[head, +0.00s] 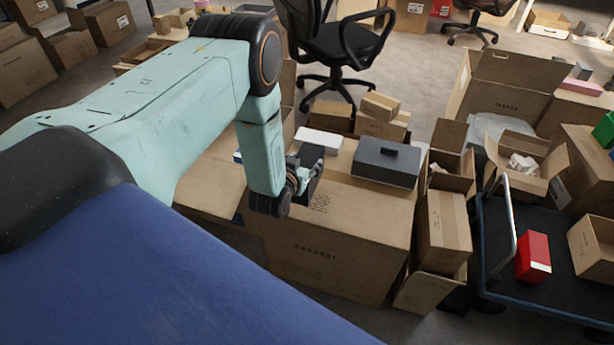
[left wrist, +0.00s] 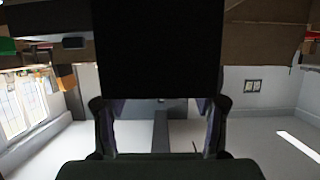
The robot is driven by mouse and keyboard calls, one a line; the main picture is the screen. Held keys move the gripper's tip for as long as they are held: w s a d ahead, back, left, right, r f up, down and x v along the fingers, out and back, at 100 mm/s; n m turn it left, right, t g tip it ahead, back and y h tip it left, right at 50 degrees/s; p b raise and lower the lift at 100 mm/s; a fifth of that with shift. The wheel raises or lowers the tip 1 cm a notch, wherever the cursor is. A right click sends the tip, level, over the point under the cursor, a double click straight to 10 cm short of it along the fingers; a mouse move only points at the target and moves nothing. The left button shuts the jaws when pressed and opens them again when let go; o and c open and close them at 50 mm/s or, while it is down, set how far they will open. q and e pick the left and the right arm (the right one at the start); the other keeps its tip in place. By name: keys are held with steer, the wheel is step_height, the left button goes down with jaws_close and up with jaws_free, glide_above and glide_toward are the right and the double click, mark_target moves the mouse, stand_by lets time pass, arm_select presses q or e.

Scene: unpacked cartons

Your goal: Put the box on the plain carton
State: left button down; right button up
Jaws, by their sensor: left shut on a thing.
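My left gripper (head: 302,176) is shut on a black box (head: 311,157), which shows small and partly behind the gripper in the head view. In the left wrist view the black box (left wrist: 158,50) fills the upper middle, between the two fingers of my left gripper (left wrist: 158,112). A large closed brown carton (head: 345,215) stands below, with small print on its top and front. The held box is over the left part of its top; I cannot tell whether it touches. My right gripper is not in view.
A dark grey box (head: 386,160) lies on the carton's top at the right, and a white box (head: 319,140) is at its back edge. Open cartons (head: 445,232) crowd the right side. A trolley (head: 543,290) holds a red box (head: 533,256). An office chair (head: 337,50) stands behind.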

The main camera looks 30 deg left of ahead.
arm_select(q)
steer(key=shift+f+b, duration=0.85)
steer(key=shift+f, duration=1.1)
steer(key=shift+r, duration=0.1)
steer(key=shift+c, duration=1.8)
jaws_free()
